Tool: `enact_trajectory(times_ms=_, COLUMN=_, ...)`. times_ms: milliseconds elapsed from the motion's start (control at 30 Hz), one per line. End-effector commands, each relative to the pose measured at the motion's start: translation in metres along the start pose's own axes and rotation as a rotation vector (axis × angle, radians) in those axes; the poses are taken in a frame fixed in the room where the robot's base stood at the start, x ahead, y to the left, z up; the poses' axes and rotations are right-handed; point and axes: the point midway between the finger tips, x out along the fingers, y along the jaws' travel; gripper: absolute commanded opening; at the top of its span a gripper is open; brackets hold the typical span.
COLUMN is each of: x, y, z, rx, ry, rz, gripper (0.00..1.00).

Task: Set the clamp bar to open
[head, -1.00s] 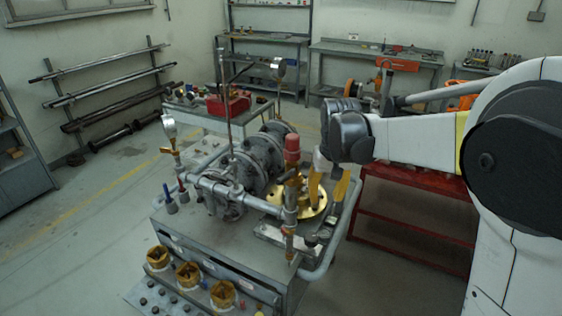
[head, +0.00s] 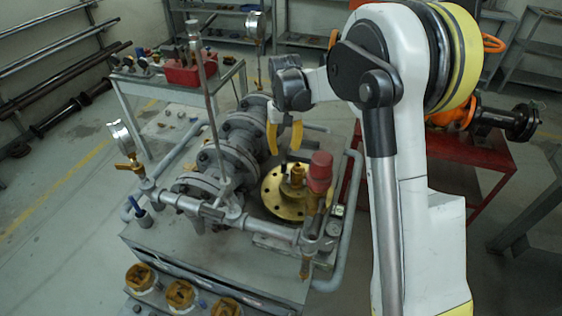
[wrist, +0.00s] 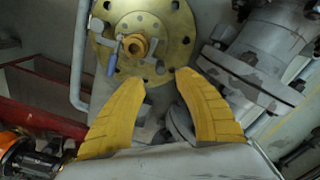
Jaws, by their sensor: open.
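A round brass flange (head: 268,205) with bolt holes lies on the grey bench, partly hidden behind a red-capped fitting. In the wrist view the flange (wrist: 170,50) is at the top, with a brass hub (wrist: 137,45) in its middle. A short grey bar (wrist: 150,60) crosses beside the hub, and a blue-tipped lever (wrist: 112,63) hangs left of it. I cannot tell for certain which is the clamp bar. My gripper (head: 285,148) is open, above and behind the flange. Its yellow fingers (wrist: 161,78) are apart and empty, their tips near the flange's lower edge in the picture.
Grey flanged pipework (head: 238,145) stands left of the flange. A grey rail (head: 350,190) edges the bench's right side.

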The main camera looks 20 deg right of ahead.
Motion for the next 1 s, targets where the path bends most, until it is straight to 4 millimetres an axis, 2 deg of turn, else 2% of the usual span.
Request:
enact_trajectory(times_ms=33, x=0.014, y=0.000, z=-0.001, rx=0.000, ry=0.000, rz=0.000, gripper=0.39)
enact_trajectory(times_ms=100, x=0.029, y=0.000, z=-0.001, rx=0.000, ry=0.000, rz=0.000, gripper=0.39)
enact_trajectory(times_ms=300, x=0.063, y=0.000, z=0.000, rx=0.000, ry=0.001, rz=0.000, gripper=0.39)
enact_trajectory(times_ms=500, x=0.078, y=0.000, z=0.000, rx=0.000, ry=0.001, rz=0.000, gripper=0.39)
enact_trajectory(times_ms=767, x=0.078, y=0.000, z=0.000, rx=0.000, ry=0.001, rz=0.000, gripper=0.39)
enact_trajectory(times_ms=800, x=0.078, y=0.000, z=0.000, rx=0.000, ry=0.001, rz=0.000, gripper=0.35)
enact_trajectory(times_ms=867, x=0.078, y=0.000, z=0.000, rx=0.000, ry=0.001, rz=0.000, gripper=0.17)
enact_trajectory(times_ms=900, x=0.078, y=0.000, z=0.000, rx=0.000, ry=0.001, rz=0.000, gripper=0.04)
enact_trajectory(times_ms=933, x=0.078, y=0.000, z=0.000, rx=0.000, ry=0.001, rz=0.000, gripper=0.00)
enact_trajectory(times_ms=1000, x=0.078, y=0.000, z=0.000, rx=0.000, ry=0.001, rz=0.000, gripper=0.00)
